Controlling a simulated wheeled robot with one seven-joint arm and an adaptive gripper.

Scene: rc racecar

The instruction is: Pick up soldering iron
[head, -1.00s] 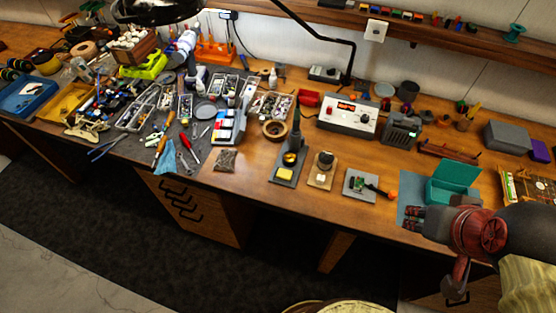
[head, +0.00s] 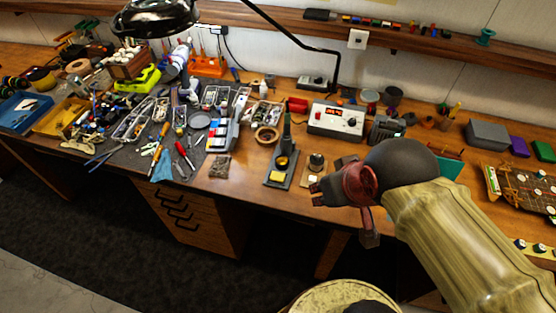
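What looks like the soldering iron (head: 287,130) stands upright, dark and slim, in a dark stand. The stand's base (head: 273,181) bears a yellow sponge (head: 278,177) and lies near the bench's front edge. My gripper (head: 316,193) is to the right of the stand, apart from it, with its fingers pointing left. It appears to hold nothing, but its fingers are small and dark, so its opening is unclear. My arm hides part of the bench to the right.
A white station with a red display (head: 336,118) stands behind. A small wooden stand (head: 316,163) is beside my gripper. A round wooden bowl (head: 266,135) and a white-and-blue device (head: 220,138) are left of the iron. A black lamp arm (head: 300,43) hangs above.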

